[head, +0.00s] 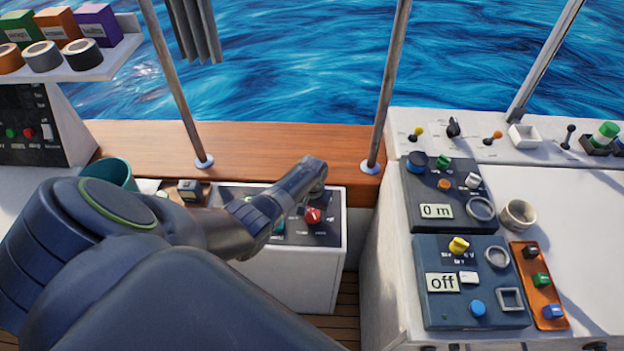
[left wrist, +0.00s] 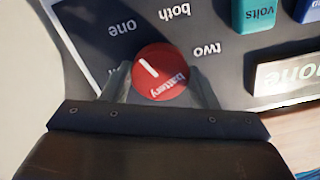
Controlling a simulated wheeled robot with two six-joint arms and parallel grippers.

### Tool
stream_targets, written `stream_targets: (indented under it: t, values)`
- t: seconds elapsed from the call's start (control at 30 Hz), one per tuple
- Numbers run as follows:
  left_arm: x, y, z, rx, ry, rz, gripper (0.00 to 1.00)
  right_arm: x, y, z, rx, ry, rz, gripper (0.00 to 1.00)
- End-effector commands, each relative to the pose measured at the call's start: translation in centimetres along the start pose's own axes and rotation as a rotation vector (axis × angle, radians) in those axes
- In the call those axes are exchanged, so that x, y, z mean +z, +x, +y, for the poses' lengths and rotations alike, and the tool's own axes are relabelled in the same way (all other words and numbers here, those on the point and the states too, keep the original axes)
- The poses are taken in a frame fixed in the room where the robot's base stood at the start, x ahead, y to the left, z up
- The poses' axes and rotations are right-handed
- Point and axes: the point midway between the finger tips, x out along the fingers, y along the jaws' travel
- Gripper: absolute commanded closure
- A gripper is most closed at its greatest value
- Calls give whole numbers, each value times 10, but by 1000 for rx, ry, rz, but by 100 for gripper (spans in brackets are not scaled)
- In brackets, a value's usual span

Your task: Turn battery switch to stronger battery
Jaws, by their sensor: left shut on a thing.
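The battery switch is a round red knob (head: 313,216) on the dark panel top (head: 325,238) of a white box. In the left wrist view the red knob (left wrist: 162,80) carries a white line that points toward the label "one". The labels "both" and "two" stand further round, and "battery" is written on the knob. My left gripper (head: 316,192) reaches down onto the knob and is shut on it, one finger on each side. Beside it, a teal "volts" button (left wrist: 254,13) and a display (left wrist: 287,75) show. The display's text is partly cut off. My right gripper is not in view.
My left arm covers much of the box. A right console bears a panel reading "0 m" (head: 437,211) and one reading "off" (head: 442,282). Metal posts (head: 390,85) rise behind from a wooden ledge (head: 270,150). A teal cup (head: 108,172) stands left.

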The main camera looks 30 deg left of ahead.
Motion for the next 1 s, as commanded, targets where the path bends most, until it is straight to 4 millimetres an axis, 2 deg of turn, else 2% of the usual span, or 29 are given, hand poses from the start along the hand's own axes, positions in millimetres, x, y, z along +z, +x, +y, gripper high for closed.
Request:
stream_targets:
  t: [0.3,0.73,0.77,0.9,1.0]
  values:
    - [0,0,0,0,-84,1,69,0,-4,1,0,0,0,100]
    - [0,0,0,0,-92,1,69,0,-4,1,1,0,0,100]
    - [0,0,0,0,-92,1,45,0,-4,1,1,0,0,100]
    - [0,0,0,0,-92,1,27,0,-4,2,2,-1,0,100]
    - [0,0,0,0,-92,1,25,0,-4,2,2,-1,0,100]
